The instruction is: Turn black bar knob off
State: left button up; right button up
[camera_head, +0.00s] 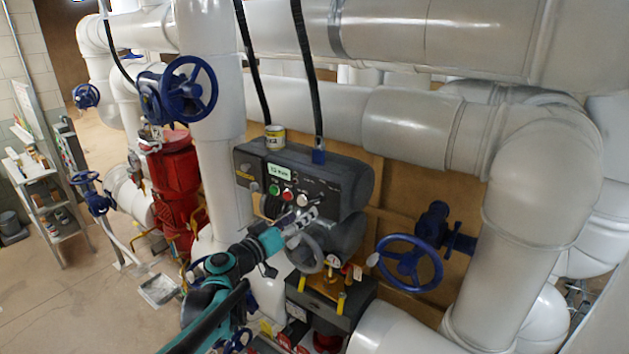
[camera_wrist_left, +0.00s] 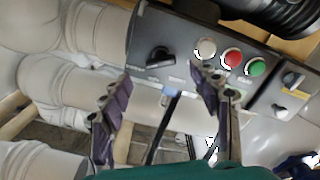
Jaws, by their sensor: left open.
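The black bar knob (camera_wrist_left: 160,57) sits on the grey control box's front, beside the white button (camera_wrist_left: 206,47), in the left wrist view. Its bar lies slanted, close to lengthwise with the panel. My left gripper (camera_wrist_left: 161,74) is open and empty, with one finger on either side of the knob in the picture. The fingers look apart from the knob; the remaining gap is hard to judge. My right gripper is not in view.
Red (camera_wrist_left: 232,58) and green (camera_wrist_left: 257,67) buttons and another dark knob (camera_wrist_left: 293,78) share the panel. A blue handwheel (camera_head: 410,262) stands to the right. White pipes surround the box.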

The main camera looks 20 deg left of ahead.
aim_at(313, 203)
pick_arm(q)
jog(key=x, duration=0.2)
jog(key=p+x, duration=0.1)
jog(key=x, duration=0.5)
jog(key=shift+a+r, duration=0.15)
jog(key=shift+r, duration=0.2)
jog(key=c, duration=1.2)
